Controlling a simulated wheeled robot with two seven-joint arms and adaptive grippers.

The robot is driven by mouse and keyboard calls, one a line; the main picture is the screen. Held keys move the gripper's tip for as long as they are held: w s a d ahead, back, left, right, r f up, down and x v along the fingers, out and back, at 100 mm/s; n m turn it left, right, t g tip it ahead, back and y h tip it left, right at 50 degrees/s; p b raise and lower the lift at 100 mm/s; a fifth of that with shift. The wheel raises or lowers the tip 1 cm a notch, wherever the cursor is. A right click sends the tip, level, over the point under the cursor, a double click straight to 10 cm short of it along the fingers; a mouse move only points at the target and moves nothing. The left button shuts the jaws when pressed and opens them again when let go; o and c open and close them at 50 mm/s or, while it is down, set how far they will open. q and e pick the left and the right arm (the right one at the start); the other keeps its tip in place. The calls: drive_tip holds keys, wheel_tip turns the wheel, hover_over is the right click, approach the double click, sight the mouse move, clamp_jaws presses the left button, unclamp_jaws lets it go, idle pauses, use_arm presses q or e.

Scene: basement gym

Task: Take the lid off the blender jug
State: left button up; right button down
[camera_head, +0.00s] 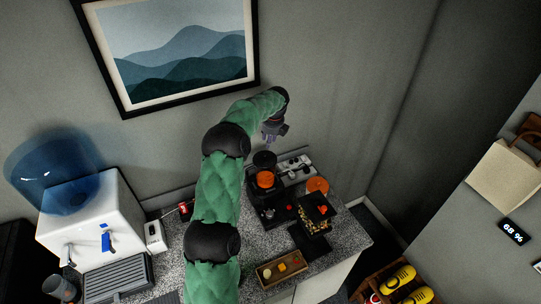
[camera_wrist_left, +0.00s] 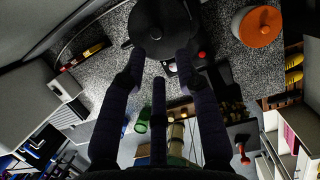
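The blender (camera_head: 252,196) stands on the speckled counter, its dark jug showing orange at about (camera_head: 265,180). The round black lid (camera_head: 264,158) is at the jug's top; I cannot tell whether it is seated. In the left wrist view the lid (camera_wrist_left: 150,14) fills the top middle, with a small knob at its centre. My left gripper (camera_head: 270,136) is just above the lid, pointing down. In the wrist view its fingers (camera_wrist_left: 162,60) are spread apart with their tips near the lid, and nothing is visibly gripped. My right gripper is not in view.
An orange-lidded pot (camera_head: 317,185) stands right of the blender; it also shows in the wrist view (camera_wrist_left: 260,27). A dark box with a patterned side (camera_head: 315,226) and a wooden tray (camera_head: 262,274) are nearer. A white water dispenser (camera_head: 90,225) is left. The wall is close behind.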

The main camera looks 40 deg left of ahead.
sight(265, 155)
use_arm(q)
drive_tip(key=x, duration=0.4)
drive_tip(key=shift+s+a+f+p, duration=0.1)
drive_tip(key=shift+s+f+p, duration=0.15)
drive_tip(key=shift+f+p, duration=0.15)
drive_tip(key=shift+w+a+f, duration=0.1)
drive_tip(key=shift+w+f, duration=0.1)
drive_tip(key=shift+f, duration=0.1)
drive_tip(key=shift+s+f, duration=0.1)
drive_tip(key=shift+f, duration=0.2)
drive_tip(key=p+x, duration=0.1)
drive_tip(key=x, duration=0.1)
drive_tip(key=p+x, duration=0.1)
drive_tip(key=x, duration=0.1)
drive_tip(key=shift+s+a, duration=0.1)
drive_tip(key=shift+s, duration=0.1)
drive_tip(key=shift+w+f, duration=0.1)
drive_tip(key=shift+f, duration=0.05)
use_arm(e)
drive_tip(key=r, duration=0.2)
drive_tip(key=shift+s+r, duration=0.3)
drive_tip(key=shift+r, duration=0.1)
use_arm(q)
drive_tip(key=shift+c, duration=1.2)
clamp_jaws()
